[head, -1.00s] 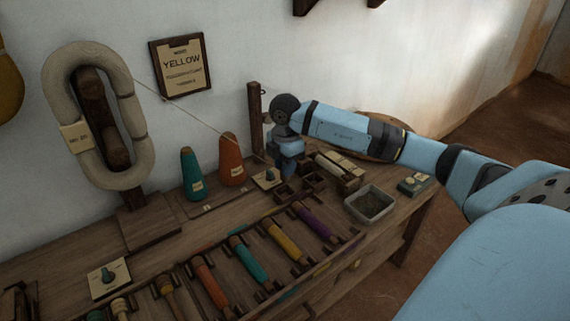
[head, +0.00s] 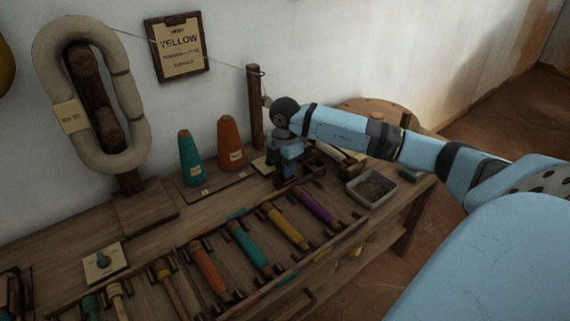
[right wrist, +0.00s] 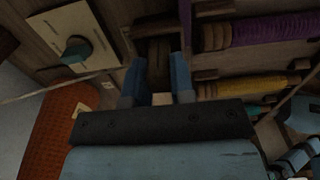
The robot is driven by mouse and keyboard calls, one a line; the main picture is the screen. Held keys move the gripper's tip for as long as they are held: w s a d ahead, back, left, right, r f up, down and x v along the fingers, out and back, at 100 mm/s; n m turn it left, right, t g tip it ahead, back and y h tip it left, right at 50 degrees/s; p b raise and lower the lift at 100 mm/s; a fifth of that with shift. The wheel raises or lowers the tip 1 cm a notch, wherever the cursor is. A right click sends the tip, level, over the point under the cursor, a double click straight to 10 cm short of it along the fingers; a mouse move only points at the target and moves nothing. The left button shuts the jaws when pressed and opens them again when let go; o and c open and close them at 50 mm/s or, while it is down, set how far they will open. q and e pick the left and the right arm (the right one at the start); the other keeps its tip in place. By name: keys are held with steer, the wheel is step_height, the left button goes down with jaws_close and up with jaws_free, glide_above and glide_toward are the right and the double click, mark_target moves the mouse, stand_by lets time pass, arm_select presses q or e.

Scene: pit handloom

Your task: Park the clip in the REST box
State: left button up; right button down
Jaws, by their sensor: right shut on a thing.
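My right gripper (head: 286,172) points down beside the wooden post, low over the small wooden compartments (head: 315,164) on the bench. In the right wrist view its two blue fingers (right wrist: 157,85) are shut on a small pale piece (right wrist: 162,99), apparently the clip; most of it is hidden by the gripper. Beyond the fingertips is a dark wooden compartment (right wrist: 158,62). I cannot read any REST label. In the head view the clip itself is hidden by my gripper. My left gripper is not in view.
A pale thread (head: 185,48) runs from the skein (head: 40,100) to the top of the post (head: 255,110). Teal (head: 189,160) and orange (head: 231,145) cones stand left of my gripper. A grey tray (head: 371,188) is to the right. Coloured bobbins (head: 286,228) lie in front.

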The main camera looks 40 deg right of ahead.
steer(key=c, duration=0.6)
jaws_free()
